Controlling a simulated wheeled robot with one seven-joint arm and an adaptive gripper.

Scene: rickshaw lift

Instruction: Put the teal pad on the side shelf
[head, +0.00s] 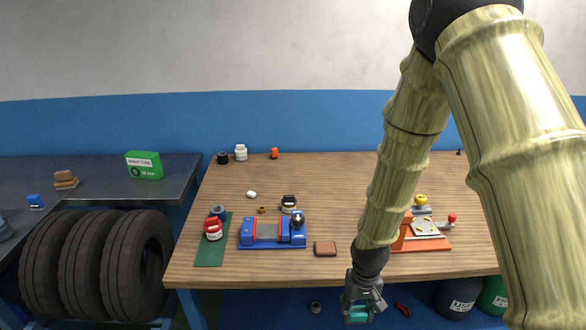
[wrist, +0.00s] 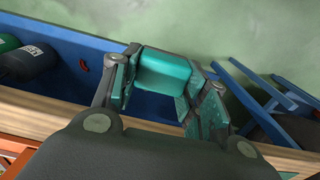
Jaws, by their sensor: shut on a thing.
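My gripper (head: 362,302) hangs just in front of the wooden workbench's front edge, low in the head view. It is shut on the teal pad (head: 357,314), which shows between the fingers. In the wrist view the teal pad (wrist: 165,72) sits between the gripper's fingers (wrist: 160,88), a smooth rounded block with its top face showing. The grey side shelf (head: 100,172) is at the left in the head view, above the tires. My gripper is well to the right of it.
The wooden workbench (head: 340,188) carries a blue vise (head: 272,232), a brown block (head: 325,248), a red-lidded jar (head: 212,228) on a green mat and an orange device (head: 425,240). The side shelf holds a green box (head: 144,165), brown blocks (head: 65,179) and a blue item (head: 36,201). Several tires (head: 95,262) stand below it.

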